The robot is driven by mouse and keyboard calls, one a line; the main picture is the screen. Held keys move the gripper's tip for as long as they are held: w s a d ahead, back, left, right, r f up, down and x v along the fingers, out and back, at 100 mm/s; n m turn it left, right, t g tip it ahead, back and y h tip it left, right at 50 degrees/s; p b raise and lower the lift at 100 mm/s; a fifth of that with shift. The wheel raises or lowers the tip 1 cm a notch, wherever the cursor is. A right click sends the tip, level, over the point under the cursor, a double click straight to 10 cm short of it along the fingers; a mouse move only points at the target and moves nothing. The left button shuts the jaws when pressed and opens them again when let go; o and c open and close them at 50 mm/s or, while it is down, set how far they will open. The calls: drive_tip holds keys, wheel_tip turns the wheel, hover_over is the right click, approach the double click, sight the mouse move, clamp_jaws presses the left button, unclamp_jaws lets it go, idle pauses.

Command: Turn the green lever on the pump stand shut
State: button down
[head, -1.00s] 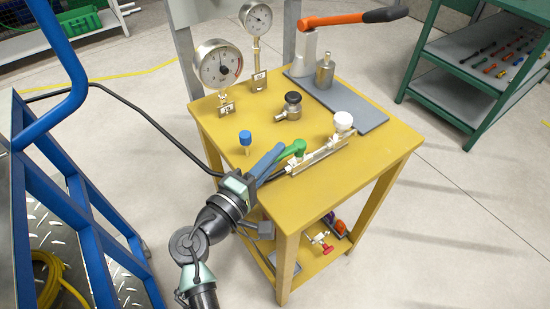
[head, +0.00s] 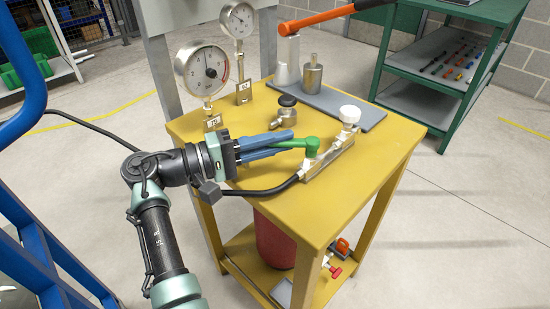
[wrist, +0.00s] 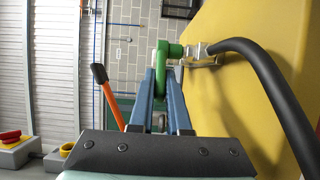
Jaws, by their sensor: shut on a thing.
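The pump stand is a yellow table (head: 365,178) carrying a metal valve block (head: 330,158). The green lever (head: 311,146) sits on the left end of this block, its handle pointing left toward me. My gripper (head: 288,142) comes in from the left, its blue fingers closed around the handle. The wrist view shows the green lever (wrist: 170,50) at the fingertips (wrist: 162,74), its lower part hidden between them. A white knob (head: 349,113) stands on the block's other end.
A black hose (head: 262,191) runs from the block under my gripper. Two gauges (head: 202,68) (head: 238,20) and a black-topped fitting (head: 286,103) stand behind it. A grey plate (head: 345,104) bears a pump with an orange lever (head: 318,19). A green shelf (head: 430,104) is at right.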

drive_tip(key=shift+w+m+g+b, duration=0.35)
drive_tip(key=shift+m+g+b, duration=0.15)
drive_tip(key=shift+g+b, duration=0.25)
drive_tip(key=shift+h, duration=0.3)
drive_tip(key=c, duration=0.9)
unclamp_jaws()
drive_tip(key=v, duration=1.3)
drive_tip(key=shift+b, duration=0.3)
drive_tip(key=shift+w, duration=0.1)
